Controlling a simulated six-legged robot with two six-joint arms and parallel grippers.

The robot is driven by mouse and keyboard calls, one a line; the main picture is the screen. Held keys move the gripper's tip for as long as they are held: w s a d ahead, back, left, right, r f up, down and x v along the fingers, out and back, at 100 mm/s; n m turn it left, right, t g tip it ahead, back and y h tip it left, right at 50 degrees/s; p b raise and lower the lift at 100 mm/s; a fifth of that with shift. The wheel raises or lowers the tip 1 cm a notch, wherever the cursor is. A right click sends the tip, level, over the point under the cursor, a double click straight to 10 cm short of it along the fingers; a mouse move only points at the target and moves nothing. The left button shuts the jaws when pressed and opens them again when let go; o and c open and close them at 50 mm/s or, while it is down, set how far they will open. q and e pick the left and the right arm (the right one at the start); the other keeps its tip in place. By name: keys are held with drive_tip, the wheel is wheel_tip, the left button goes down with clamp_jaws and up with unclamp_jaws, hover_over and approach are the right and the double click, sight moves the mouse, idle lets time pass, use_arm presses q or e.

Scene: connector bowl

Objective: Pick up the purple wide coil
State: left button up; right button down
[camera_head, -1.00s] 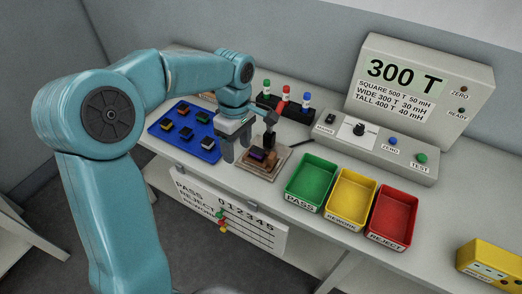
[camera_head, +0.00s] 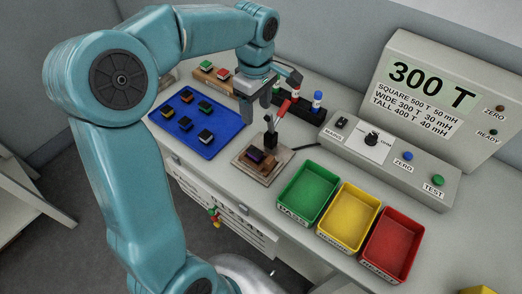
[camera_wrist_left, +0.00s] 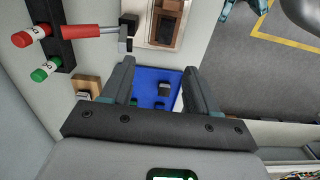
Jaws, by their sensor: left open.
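My left gripper (camera_head: 258,108) is open and empty, behind and above the fixture, with fingers pointing down. In the left wrist view its open jaws (camera_wrist_left: 158,88) have the blue tray between them, farther off. The fixture (camera_wrist_left: 142,42) shows at the top edge there, outside the jaws; the coil's colour is hard to tell. My right gripper is not in view.
The blue tray (camera_head: 218,140) holds several dark coils with coloured tops. Green (camera_head: 284,211), yellow (camera_head: 323,229) and red (camera_head: 366,249) bins stand right of the fixture. A marker rack (camera_head: 315,115) and tester (camera_head: 412,180) stand behind.

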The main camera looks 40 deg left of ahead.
use_arm(q)
wheel_tip(320, 180, down, 3)
drive_tip(key=s, duration=0.2)
hover_over(253, 151)
drive_tip(key=f, duration=0.7)
drive_tip(key=shift+w, duration=0.4)
drive_tip(key=shift+s+p, duration=0.3)
drive_tip(key=shift+s, duration=0.05)
drive_tip(key=shift+s+a+f, duration=0.1)
drive_tip(key=shift+s+f, duration=0.1)
drive_tip(key=shift+f, duration=0.15)
drive_tip(key=f, duration=0.2)
drive_tip(key=f+p, duration=0.1)
drive_tip(key=f, duration=0.1)
drive_tip(key=shift+w+f, duration=0.1)
drive_tip(key=shift+w, duration=0.3)
drive_tip(key=shift+f, duration=0.25)
drive_tip(key=shift+s, duration=0.3)
drive_tip(key=shift+w, duration=0.25)
drive_tip(key=c, duration=0.7)
clamp_jaws()
drive_tip(key=shift+s, duration=0.2)
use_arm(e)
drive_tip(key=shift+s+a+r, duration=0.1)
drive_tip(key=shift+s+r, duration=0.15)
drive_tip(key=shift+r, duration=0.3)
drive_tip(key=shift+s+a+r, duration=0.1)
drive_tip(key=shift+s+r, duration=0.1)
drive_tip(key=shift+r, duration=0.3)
